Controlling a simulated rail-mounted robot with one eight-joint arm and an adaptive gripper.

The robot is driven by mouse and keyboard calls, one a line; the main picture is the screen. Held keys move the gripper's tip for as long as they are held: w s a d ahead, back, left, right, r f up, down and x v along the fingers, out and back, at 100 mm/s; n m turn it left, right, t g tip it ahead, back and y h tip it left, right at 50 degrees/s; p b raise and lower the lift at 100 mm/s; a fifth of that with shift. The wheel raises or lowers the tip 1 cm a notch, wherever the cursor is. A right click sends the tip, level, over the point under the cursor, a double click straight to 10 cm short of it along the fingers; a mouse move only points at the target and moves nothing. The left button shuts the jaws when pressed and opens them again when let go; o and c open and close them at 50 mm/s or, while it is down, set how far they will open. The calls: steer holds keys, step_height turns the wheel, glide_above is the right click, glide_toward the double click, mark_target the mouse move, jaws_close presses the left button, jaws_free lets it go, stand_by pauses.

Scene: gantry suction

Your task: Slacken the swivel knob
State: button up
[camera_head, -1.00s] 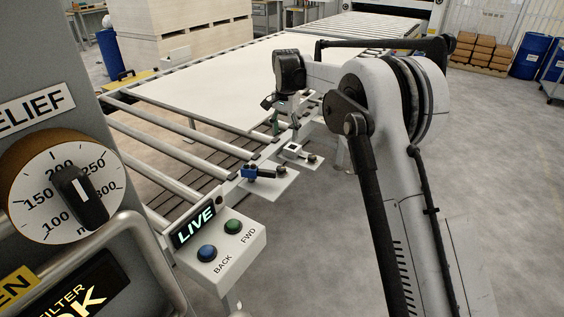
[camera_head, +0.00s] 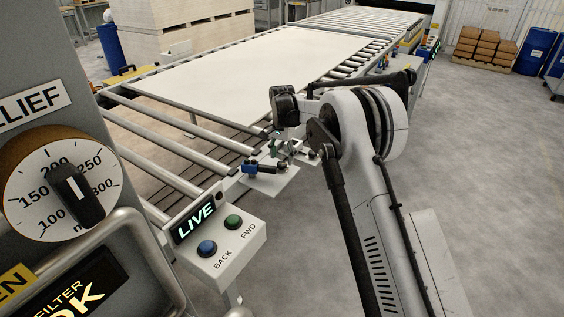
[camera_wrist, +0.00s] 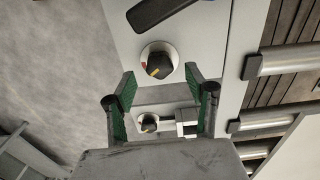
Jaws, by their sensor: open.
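In the wrist view, a black knob (camera_wrist: 158,63) with an orange pointer mark sits on a round white dial with a small red patch, on a light grey plate. It appears between and just past the fingertips of my gripper (camera_wrist: 160,72). The green-padded fingers are open and hold nothing. A smaller dark knob (camera_wrist: 149,122) shows between the fingers, nearer the palm. I cannot tell from labels which is the swivel knob. In the head view my gripper (camera_head: 283,150) hangs over the small fittings beside the conveyor, and the knobs there are too small to make out.
A black lever (camera_wrist: 160,10) lies just beyond the knob. A blue-and-black fitting (camera_head: 262,169) sits on a white plate beside the conveyor rollers (camera_head: 170,145). A control box (camera_head: 222,240) with BACK and FWD buttons stands nearer. Open floor lies right of my arm.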

steer(key=shift+f, duration=1.3)
steer(key=c, duration=1.1)
